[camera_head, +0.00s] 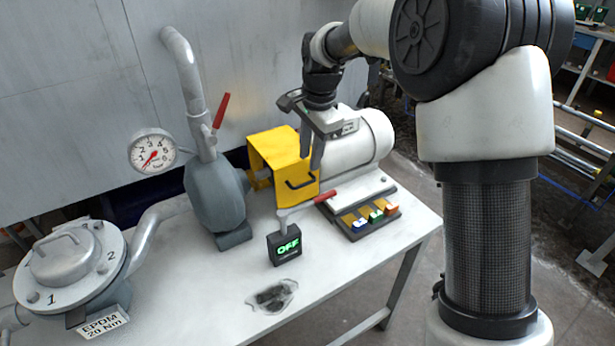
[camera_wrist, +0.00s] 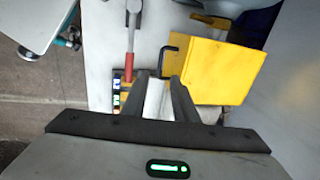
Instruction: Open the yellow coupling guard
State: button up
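The yellow coupling guard (camera_head: 272,150) sits between the grey pump and the white motor, with a black handle (camera_head: 300,183) on its front face. It looks lowered over the coupling. In the wrist view the guard (camera_wrist: 222,68) is at upper right, and its handle (camera_wrist: 168,58) is just above the fingertips. My gripper (camera_head: 309,160) points down by the guard's right side, above the handle in the head view. In the wrist view its fingers (camera_wrist: 158,77) are apart with nothing held between them. Whether a finger touches the guard cannot be told.
The motor (camera_head: 362,140) stands close at right of my gripper. The pump (camera_head: 215,195), gauge (camera_head: 152,153) and lidded vessel (camera_head: 70,262) are left. The table's front middle is mostly clear.

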aim_at(307, 184)
notch_tip(307, 184, down, 8)
jog(key=w, duration=0.1)
jog(key=shift+a+r, duration=0.15)
jog(key=shift+a, duration=0.2)
grip_shut()
jog(key=shift+w+r, duration=0.1)
dwell(1.1)
